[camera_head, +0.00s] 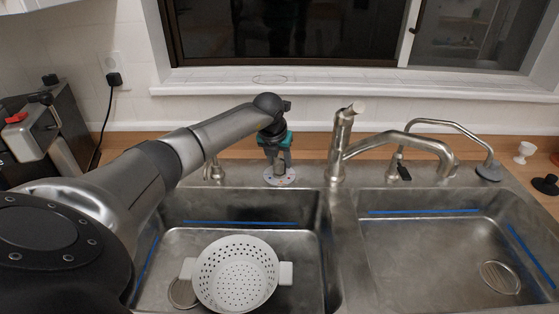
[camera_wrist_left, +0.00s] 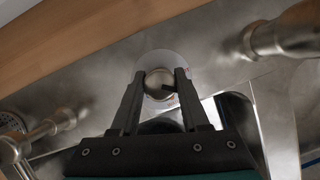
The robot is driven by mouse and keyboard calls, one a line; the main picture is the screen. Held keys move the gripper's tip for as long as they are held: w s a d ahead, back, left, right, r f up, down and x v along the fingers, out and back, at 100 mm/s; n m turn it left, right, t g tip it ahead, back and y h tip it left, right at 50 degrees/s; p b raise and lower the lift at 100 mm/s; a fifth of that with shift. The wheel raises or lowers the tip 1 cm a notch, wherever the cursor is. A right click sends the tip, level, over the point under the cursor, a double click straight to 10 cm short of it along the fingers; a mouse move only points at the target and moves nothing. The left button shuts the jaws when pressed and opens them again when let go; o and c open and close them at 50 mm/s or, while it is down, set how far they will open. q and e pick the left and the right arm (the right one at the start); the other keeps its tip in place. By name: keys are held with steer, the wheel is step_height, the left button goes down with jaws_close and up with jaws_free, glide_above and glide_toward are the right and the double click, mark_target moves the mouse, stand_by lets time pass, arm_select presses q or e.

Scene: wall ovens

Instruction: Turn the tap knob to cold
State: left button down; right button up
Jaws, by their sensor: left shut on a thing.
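The tap knob (camera_wrist_left: 157,86) is a small round metal knob on the sink's back ledge. A pale disc with small coloured marks (camera_head: 280,180) lies around its base. My left gripper (camera_head: 278,163) reaches down over the knob from above. In the left wrist view its two dark fingers (camera_wrist_left: 161,80) are on either side of the knob and shut on it. The fingers hide part of the knob, and I cannot read which way it points. The metal tap (camera_head: 340,145) stands right of the knob, its spout swung over the right basin. My right gripper is not in view.
A white colander (camera_head: 237,275) sits in the left basin. The right basin (camera_head: 425,240) is empty. A small metal fixture (camera_head: 213,168) stands left of the knob, and a thin curved spout (camera_head: 450,126) stands at right. The window sill (camera_head: 350,82) is behind.

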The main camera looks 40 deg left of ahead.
arm_select(q)
steer(key=m, duration=0.2)
steer(key=m+h+b, duration=0.1)
steer(key=m, duration=0.1)
steer(key=shift+a+t+h, duration=0.1)
steer(key=shift+t+h, duration=0.2)
steer(key=m+h+b, duration=0.1)
steer(key=m+b, duration=0.1)
steer(key=m, duration=0.1)
steer(key=shift+m, duration=0.3)
steer(key=m+g+h+b, duration=0.1)
steer(key=m+h+b, duration=0.1)
steer(key=m+b, duration=0.1)
steer(key=shift+w+m, duration=0.1)
steer(key=shift+m, duration=0.6)
steer(key=shift+m+g+h+b, duration=0.3)
steer(key=shift+m+h+b, duration=0.1)
steer(key=shift+m+b, duration=0.8)
steer(key=shift+m, duration=0.3)
steer(key=shift+c, duration=2)
jaws_free()
